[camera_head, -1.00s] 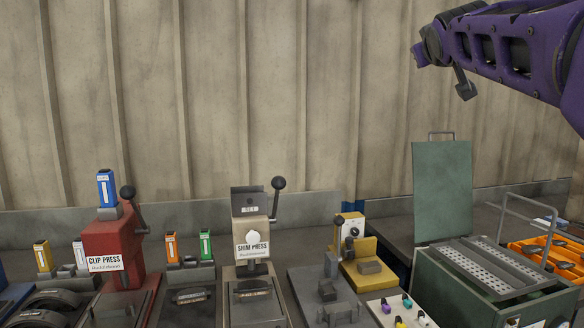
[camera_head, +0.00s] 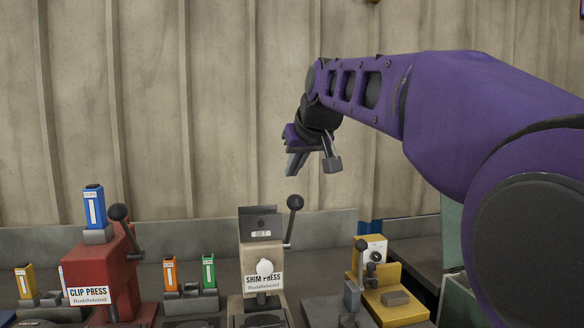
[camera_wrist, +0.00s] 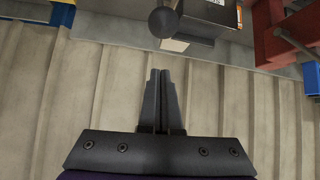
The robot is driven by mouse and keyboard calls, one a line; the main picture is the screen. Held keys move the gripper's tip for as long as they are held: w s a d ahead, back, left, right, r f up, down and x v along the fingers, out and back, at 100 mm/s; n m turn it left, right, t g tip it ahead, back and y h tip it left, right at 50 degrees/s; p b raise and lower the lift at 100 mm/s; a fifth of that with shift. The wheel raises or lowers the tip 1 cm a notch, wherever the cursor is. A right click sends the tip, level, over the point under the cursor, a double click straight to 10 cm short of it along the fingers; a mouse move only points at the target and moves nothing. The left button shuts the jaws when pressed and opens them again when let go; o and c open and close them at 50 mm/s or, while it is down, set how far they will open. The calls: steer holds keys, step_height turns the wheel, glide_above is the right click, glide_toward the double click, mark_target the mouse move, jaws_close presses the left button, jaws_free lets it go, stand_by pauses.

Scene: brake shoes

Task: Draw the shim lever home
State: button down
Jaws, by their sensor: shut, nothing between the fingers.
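The shim press (camera_head: 261,255) is a beige machine labelled "SHIM PRESS", standing at the middle of the bench in the head view. Its lever (camera_head: 294,204) rises on the right side and ends in a dark ball knob, tilted slightly right of upright. My gripper (camera_head: 291,172) hangs in front of the wall, higher in the picture than the lever knob and apart from it. In the wrist view my gripper's fingers (camera_wrist: 158,75) are together and empty. A dark ball knob (camera_wrist: 163,22) shows beyond the fingertips, apart from them, beside a grey press top.
The red clip press (camera_head: 100,268) stands to the left with its own ball-ended lever (camera_head: 118,212). Orange and green holders (camera_head: 189,274) sit between the presses. A yellow machine (camera_head: 388,285) is to the right. The wall behind is bare.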

steer(key=shift+w+f+b, duration=0.25)
steer(key=shift+f+b, duration=0.2)
steer(key=shift+f, duration=0.8)
steer(key=shift+w+f+b, duration=0.2)
steer(key=shift+f+b, duration=0.2)
steer(key=shift+f, duration=0.8)
